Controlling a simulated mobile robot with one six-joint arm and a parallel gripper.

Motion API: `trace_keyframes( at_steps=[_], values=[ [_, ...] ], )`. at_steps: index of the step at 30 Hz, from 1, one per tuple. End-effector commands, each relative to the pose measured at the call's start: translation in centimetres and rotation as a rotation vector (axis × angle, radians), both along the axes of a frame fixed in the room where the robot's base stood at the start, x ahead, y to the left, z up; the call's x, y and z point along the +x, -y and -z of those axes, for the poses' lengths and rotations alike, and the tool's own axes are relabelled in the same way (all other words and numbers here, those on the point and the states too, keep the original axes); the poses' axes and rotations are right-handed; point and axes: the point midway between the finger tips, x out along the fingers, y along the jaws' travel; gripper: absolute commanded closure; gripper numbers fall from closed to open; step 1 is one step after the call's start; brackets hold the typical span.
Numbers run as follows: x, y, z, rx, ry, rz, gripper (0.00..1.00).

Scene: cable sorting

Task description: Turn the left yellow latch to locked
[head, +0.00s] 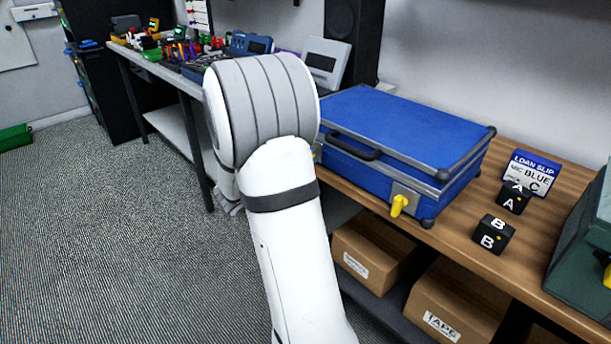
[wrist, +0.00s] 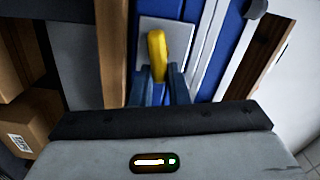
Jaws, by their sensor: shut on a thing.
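The blue case (head: 400,125) lies shut on the wooden bench, its black handle (head: 352,147) on the front side. Its right yellow latch (head: 400,205) is in plain view on a metal plate. In the head view my own arm covers the left latch, apart from a small yellow trace at the arm's edge, and my gripper is hidden. In the wrist view the left yellow latch (wrist: 156,48) stands in front of its silver plate (wrist: 178,38). My gripper (wrist: 161,76) has its blue fingers closed around the latch's near end.
Black blocks A (head: 514,197) and B (head: 492,234) and a loan slip sign (head: 531,174) stand right of the case. A dark green case (head: 583,250) is at the far right. Cardboard boxes (head: 372,251) sit on the shelf below. Open carpet lies left.

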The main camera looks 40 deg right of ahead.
Motion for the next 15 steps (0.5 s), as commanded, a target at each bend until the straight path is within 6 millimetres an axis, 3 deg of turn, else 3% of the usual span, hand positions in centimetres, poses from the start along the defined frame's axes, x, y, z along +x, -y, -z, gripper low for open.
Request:
trace_keyframes(
  at_steps=[1,15],
  values=[
    [-0.06,0.02,0.89,0.002,0.038,0.001,1.00],
    [-0.10,0.02,0.72,0.020,0.235,0.001,1.00]
  ],
)
